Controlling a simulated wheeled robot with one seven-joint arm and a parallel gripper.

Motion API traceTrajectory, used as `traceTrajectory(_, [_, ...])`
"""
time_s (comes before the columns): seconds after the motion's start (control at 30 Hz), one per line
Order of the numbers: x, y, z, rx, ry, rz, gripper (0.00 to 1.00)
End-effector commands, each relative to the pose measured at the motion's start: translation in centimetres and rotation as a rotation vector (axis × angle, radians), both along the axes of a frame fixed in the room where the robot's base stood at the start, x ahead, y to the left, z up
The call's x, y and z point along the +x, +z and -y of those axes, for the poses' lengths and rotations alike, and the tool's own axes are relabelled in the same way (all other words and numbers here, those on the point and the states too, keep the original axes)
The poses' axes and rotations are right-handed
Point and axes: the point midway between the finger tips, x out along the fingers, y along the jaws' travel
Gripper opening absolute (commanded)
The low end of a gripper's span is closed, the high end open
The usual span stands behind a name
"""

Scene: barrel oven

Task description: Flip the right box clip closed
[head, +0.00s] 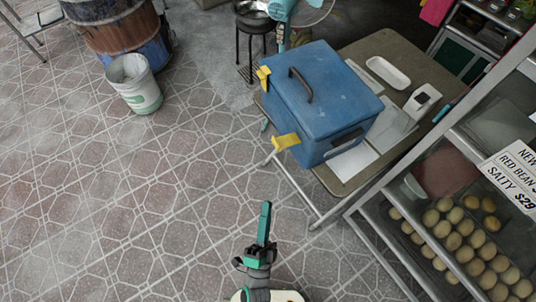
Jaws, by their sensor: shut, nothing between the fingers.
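A blue box (318,95) with a dark handle on its closed lid sits on a table. It has two yellow clips on its left side. The nearer clip, farther right in the picture (286,141), sticks out from the box wall, away from the body. The farther clip (263,78) is near the back left corner; its exact angle is hard to tell. My gripper (265,210) is shut and empty, with green fingers together, above the tiled floor. It is below the nearer clip in the picture and apart from the box.
The table (405,51) also holds a white tray (388,73) and a small white device (422,103). A metal display rack (385,180) with round buns stands on the right. A white bucket (135,85) and barrel stand at back left.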

Motion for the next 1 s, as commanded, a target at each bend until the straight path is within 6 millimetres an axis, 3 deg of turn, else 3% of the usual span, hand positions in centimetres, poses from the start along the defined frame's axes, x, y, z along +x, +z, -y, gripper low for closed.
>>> traceTrajectory(0.2, [4.7,-1.9,-0.5,0.408,0.045,0.224,0.0])
traceTrajectory(0.5, [9.9,-4.5,-2.5,0.903,0.095,0.546,0.0])
traceTrajectory(0.73, [12.2,-5.7,-5.7,1.181,0.12,0.796,0.0])
traceTrajectory(1.0, [12.6,-6.0,-8.2,1.312,0.134,0.961,0.0])
